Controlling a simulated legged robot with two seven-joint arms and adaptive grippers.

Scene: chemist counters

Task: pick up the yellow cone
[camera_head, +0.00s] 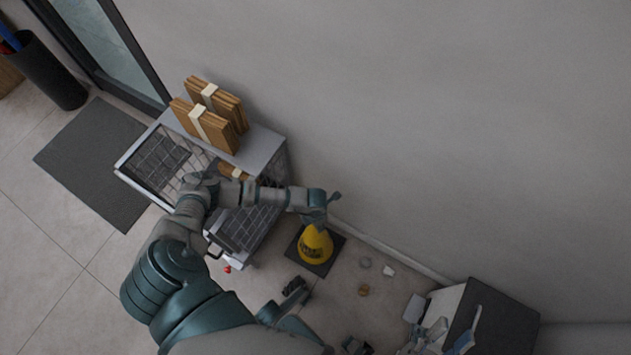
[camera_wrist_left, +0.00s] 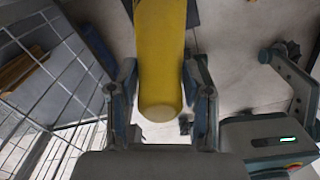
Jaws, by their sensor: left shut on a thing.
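The yellow cone (camera_head: 316,246) stands on a dark square base against the wall side of the floor, with dark markings on its side. My left gripper (camera_head: 317,219) reaches over from the left and is at the cone's top. In the left wrist view the cone (camera_wrist_left: 161,50) lies between the two fingers of my left gripper (camera_wrist_left: 163,100), its pale rounded tip toward the palm. The fingers sit on both sides of it. My right gripper (camera_head: 447,333) is at the lower right, apart from the cone, with its fingers spread.
A wire-sided cart (camera_head: 265,150) carrying bundled brown stacks (camera_head: 215,115) stands left of the cone, under my left arm. A dark-topped box (camera_head: 495,325) is at the lower right. A dark mat (camera_head: 92,160) lies left.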

